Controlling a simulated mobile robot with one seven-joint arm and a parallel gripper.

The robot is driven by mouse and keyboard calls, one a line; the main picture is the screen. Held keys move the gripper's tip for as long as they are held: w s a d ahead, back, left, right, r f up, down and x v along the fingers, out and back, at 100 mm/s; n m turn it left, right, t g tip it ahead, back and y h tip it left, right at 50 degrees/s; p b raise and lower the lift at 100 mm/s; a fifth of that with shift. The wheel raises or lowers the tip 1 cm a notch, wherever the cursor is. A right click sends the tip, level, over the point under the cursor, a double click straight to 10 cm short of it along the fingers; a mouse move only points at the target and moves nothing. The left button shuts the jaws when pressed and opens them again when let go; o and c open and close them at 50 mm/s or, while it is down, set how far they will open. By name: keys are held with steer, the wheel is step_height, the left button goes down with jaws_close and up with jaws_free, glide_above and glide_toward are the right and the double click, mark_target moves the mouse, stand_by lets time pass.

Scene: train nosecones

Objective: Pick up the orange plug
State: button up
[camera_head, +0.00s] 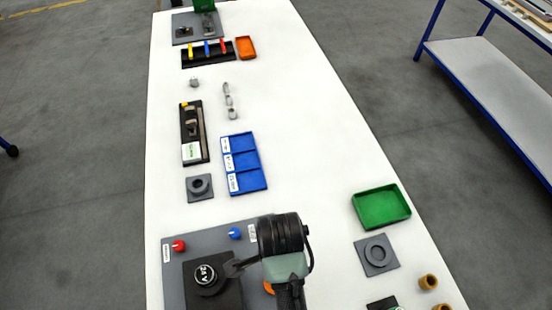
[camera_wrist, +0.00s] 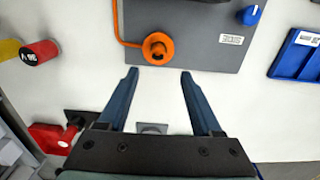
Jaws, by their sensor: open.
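The orange plug (camera_wrist: 158,47) is a round orange piece with a dark centre, near the edge of a grey panel (camera_wrist: 205,58) in the wrist view. An orange cable (camera_wrist: 117,22) runs from it up along the panel's left. My gripper (camera_wrist: 159,74) is open and empty; its two dark blue fingers point toward the plug, one on each side of its line. The plug appears just beyond the fingertips, not between them. In the head view only a bit of orange (camera_head: 268,287) shows beside my wrist, which covers most of that spot.
The panel bears a blue knob (camera_head: 234,233), a red knob (camera_head: 178,245) and a round black "24V" piece (camera_head: 207,275). A blue tray (camera_head: 259,163) lies beyond, a green tray (camera_head: 381,209) to the right. Red (camera_wrist: 40,52) and yellow (camera_wrist: 9,50) cylinders stand left in the wrist view.

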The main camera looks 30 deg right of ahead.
step_height(320, 180, down, 2)
steer(key=shift+f, duration=0.25)
steer(key=f, duration=0.2)
steer(key=a+f+p, duration=0.1)
steer(key=f, duration=0.1)
steer(key=shift+s, duration=0.2)
steer(key=shift+w+d+f, duration=0.1)
steer(key=shift+f, duration=0.45)
jaws_close()
